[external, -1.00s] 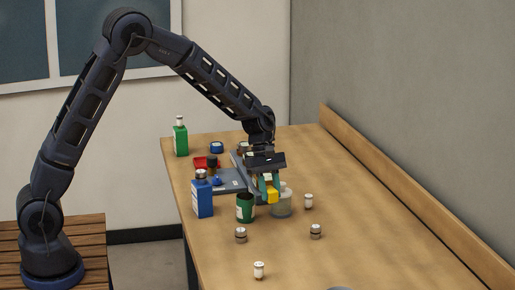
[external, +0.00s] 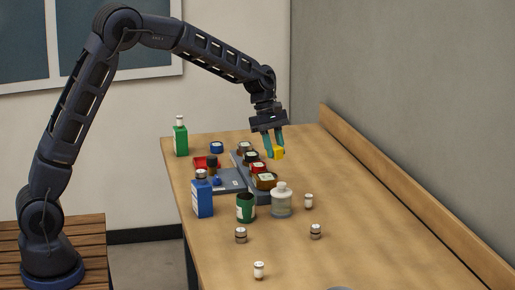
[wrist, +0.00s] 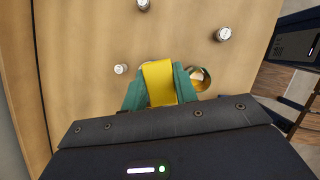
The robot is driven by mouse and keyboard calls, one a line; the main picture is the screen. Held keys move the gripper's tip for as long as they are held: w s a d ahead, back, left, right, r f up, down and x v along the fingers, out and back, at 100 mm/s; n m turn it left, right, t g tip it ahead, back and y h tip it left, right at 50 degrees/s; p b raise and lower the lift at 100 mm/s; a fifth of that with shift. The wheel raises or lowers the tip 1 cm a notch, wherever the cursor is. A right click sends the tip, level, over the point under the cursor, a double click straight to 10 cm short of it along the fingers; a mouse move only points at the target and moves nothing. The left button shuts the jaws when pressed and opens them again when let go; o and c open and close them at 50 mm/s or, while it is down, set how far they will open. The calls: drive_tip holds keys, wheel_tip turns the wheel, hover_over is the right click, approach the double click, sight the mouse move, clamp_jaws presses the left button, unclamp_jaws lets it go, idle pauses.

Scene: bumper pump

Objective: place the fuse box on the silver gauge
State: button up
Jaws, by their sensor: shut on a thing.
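A yellow block, which I take to be the fuse box (external: 279,153), is held between the green fingers of my gripper (external: 274,150). My gripper is shut on it and holds it in the air above the table, to the right of the grey rack. In the wrist view the yellow fuse box (wrist: 159,83) sits between both fingertips. Several round gauges stand in a row on the rack: a black one (external: 251,158), a red one (external: 258,167) and an amber-brown one (external: 265,180). A greyish-brown one (external: 245,147) is at the far end. I cannot tell which is the silver gauge.
Small canisters (external: 315,231) are scattered in front. The right side is clear.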

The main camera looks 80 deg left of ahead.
drive_tip(key=w+a+r+n+t+y, duration=0.1)
drive_tip(key=w+a+n, duration=0.1)
drive_tip(key=a, duration=0.5)
drive_tip(key=w+a+r+n, duration=0.1)
drive_tip(key=a+n, duration=0.2)
drive_tip(key=a, duration=0.5)
drive_tip(key=w+a+r+n+t+y, duration=0.1)
drive_tip(key=w+a+r+n, duration=0.1)
drive_tip(key=a, duration=0.5)
wheel_tip(320, 180, up, 3)
drive_tip(key=n+y, duration=0.2)
drive_tip(key=n, duration=0.5)
hover_over(249, 143)
drive_tip(key=s, duration=0.1)
drive_tip(key=shift+t, duration=0.5)
drive_tip(key=f, duration=1.9)
drive_tip(key=shift+s+a+f, duration=0.1)
drive_tip(key=shift+s+f, duration=0.1)
drive_tip(key=shift+f, duration=0.2)
drive_tip(key=shift+f, duration=0.15)
drive_tip(key=o, duration=1)
drive_tip(key=shift+c, duration=0.2)
drive_tip(key=v, duration=1.2)
drive_tip(key=shift+r, duration=0.25)
